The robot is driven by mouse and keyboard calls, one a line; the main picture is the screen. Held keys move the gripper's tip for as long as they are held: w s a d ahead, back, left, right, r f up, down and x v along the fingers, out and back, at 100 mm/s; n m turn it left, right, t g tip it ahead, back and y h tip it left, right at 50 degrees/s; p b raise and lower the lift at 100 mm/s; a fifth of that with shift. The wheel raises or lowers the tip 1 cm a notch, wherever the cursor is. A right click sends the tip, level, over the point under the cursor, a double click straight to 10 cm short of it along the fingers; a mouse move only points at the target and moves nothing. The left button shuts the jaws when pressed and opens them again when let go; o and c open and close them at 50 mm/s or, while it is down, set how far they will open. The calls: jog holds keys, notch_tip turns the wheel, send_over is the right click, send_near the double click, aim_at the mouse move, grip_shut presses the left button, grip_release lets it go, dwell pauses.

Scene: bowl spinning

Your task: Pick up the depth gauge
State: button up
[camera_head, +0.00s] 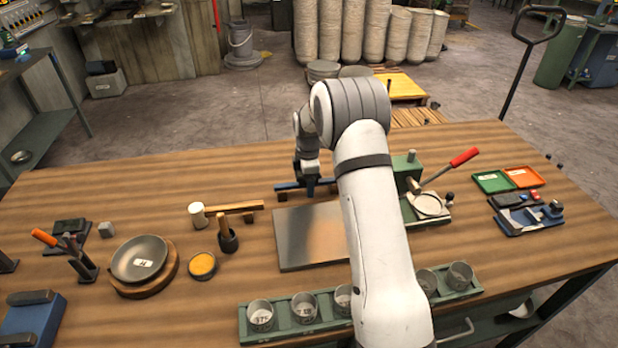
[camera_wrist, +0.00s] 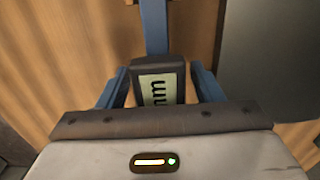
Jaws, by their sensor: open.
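The depth gauge (camera_wrist: 160,78) has a dark body with a pale display reading "mm" and a blue beam running away at the top of the wrist view. In the head view the gauge (camera_head: 288,187) lies on the table just behind the grey metal plate, with its middle hidden by my gripper. My gripper (camera_head: 309,183) points down over it. In the wrist view my gripper (camera_wrist: 161,70) is open, with one blue finger on each side of the dark body. Small gaps seem to show beside the body; contact cannot be told.
The metal plate (camera_head: 308,238) lies in front of the gauge. A mallet (camera_head: 235,208) lies to the left, and a green lever press (camera_head: 408,172) stands to the right. A green rack (camera_head: 282,318) of cups runs along the front edge. Bare table lies behind the gauge.

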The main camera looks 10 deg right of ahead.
jog(key=shift+f, duration=0.1)
jog(key=c, duration=1.2)
